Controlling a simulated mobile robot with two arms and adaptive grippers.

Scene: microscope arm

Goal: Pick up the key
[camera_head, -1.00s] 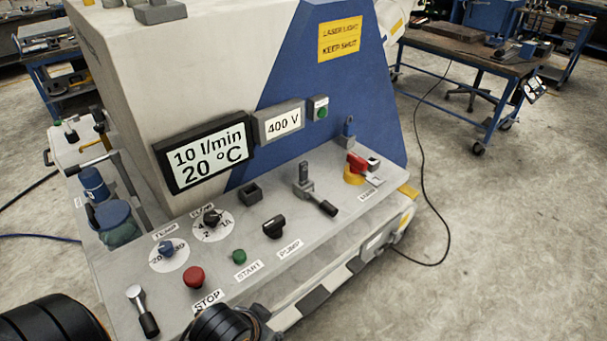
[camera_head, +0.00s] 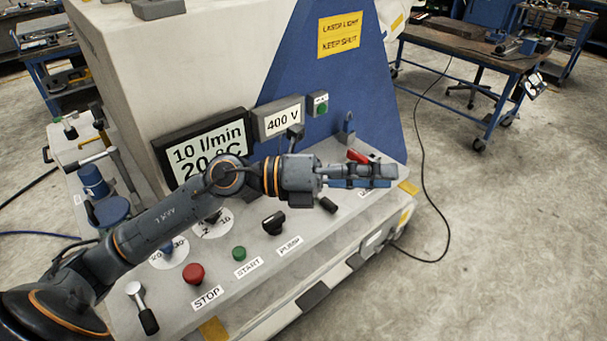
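A small upright piece with a rounded head (camera_head: 348,124) stands in a grey block at the panel's back right. It may be the key, but it is too small to be sure. My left gripper (camera_head: 385,177) reaches across the control panel from the left, fingers pointing right. It is in front of this piece and over the red switch handle (camera_head: 357,156), partly hiding the switch. The fingers overlap in this view, so I cannot tell how far apart they are. No held object is discernible. My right gripper is out of view.
The sloping grey panel carries a red stop button (camera_head: 194,274), a green start button (camera_head: 239,254), a black pump knob (camera_head: 274,223) and a lever (camera_head: 142,309). A display (camera_head: 195,152) stands behind my forearm. Open floor lies to the right.

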